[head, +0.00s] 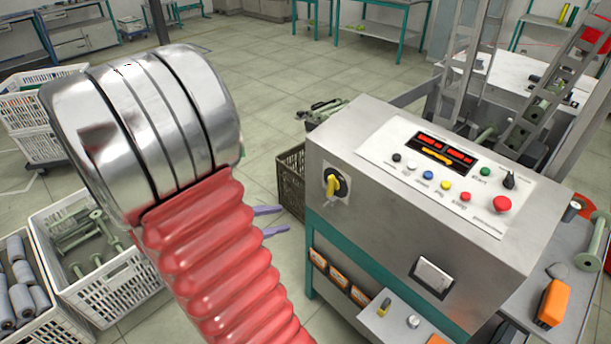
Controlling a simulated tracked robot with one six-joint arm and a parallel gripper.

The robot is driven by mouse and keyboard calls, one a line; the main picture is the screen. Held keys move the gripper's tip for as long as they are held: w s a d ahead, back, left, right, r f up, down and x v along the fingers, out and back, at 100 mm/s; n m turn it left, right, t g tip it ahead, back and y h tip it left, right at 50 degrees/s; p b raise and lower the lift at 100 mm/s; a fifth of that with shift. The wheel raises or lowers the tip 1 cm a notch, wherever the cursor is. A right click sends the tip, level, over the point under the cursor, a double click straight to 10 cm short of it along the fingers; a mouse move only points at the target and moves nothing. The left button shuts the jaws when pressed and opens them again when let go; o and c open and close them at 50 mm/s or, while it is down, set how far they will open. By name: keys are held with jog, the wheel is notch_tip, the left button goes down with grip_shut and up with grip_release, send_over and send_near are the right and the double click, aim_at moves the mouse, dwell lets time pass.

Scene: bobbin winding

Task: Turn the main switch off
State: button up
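The main switch (332,185) is a yellow rotary handle on a black round plate. It sits on the left side face of the grey control box (390,225). Its handle stands close to upright, slightly tilted; its markings are too small to read. My gripper (284,219) shows only as two purple fingertips, pointing right toward the box. They are apart with nothing between them, left of and a little lower than the switch in the picture, and not touching it. The rest of my gripper is hidden behind my red bellows-covered arm.
The box's sloped panel (440,170) has lit red displays, several coloured buttons and a black knob. A dark crate (291,180) stands behind my fingertips. White crates (115,285) with bobbins stand at left. The floor between is clear.

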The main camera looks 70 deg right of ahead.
aim_at(329, 183)
jog(key=d+f+n+h, duration=0.4)
jog(key=d+f+n, duration=0.1)
jog(key=d, duration=0.4)
jog(key=shift+n+h, duration=0.4)
jog(key=shift+n, duration=0.4)
jog(key=shift+s+r, duration=0.1)
jog(key=shift+x, duration=6.85)
jog(key=c, duration=0.8)
jog(key=shift+s+d, duration=0.15)
